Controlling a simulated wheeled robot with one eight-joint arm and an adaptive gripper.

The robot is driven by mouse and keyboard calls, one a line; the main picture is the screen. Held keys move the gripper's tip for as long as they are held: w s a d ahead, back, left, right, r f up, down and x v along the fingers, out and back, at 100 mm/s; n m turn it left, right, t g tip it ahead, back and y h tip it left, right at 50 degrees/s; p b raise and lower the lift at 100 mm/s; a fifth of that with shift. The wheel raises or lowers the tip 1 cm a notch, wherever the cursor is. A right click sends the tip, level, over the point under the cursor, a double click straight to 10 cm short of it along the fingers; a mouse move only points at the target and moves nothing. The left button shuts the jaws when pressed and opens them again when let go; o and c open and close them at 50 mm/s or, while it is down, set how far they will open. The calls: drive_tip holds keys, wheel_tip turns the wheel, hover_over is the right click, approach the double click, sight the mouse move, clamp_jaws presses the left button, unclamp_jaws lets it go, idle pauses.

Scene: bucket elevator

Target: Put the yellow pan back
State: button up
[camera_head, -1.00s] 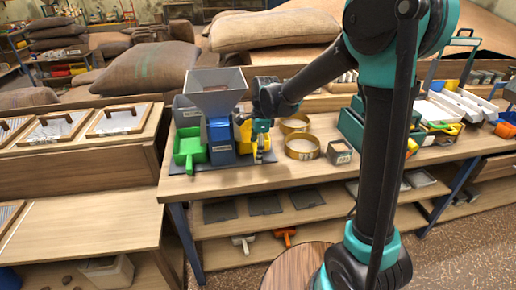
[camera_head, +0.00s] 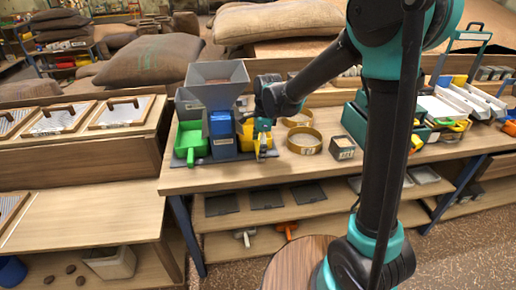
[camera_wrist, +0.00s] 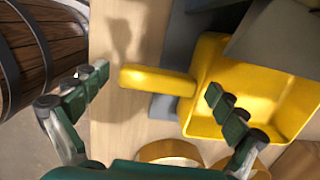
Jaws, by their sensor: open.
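The yellow pan (camera_head: 246,140) sits at the right side of the blue machine with the grey hopper (camera_head: 217,85), on the machine's dark base. My gripper (camera_head: 263,152) is in front of the pan and hides part of it. In the wrist view the yellow pan (camera_wrist: 212,105) shows its open tray at right and its handle pointing left. The handle lies in the picture between the fingertips of my open gripper (camera_wrist: 157,82). I see no finger closed on it, and cannot tell the depth between them.
A green pan (camera_head: 188,143) stands at the machine's left. Round sieves (camera_head: 305,141) and a small grey box (camera_head: 342,147) stand to the right on the wooden bench (camera_head: 225,179). A wooden barrel (camera_wrist: 45,50) is at left in the wrist view.

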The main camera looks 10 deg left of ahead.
wheel_tip(320, 180, up, 12)
drive_tip(key=d, duration=0.2)
drive_tip(key=s+d+f+n+t, duration=0.1)
drive_tip(key=s+d+f+n, duration=0.4)
drive_tip(key=d, duration=0.3)
drive_tip(key=s+d+f+n+t+h, duration=0.1)
drive_tip(key=s+d+f+n, duration=0.4)
drive_tip(key=d, duration=0.4)
drive_tip(key=s+d+f+n+t, duration=0.2)
drive_tip(key=s+d+f+n, duration=0.2)
drive_tip(key=d, duration=0.5)
drive_tip(key=shift+s+f+n, duration=0.4)
drive_tip(key=shift+s+f, duration=0.15)
drive_tip(key=shift+s, duration=0.6)
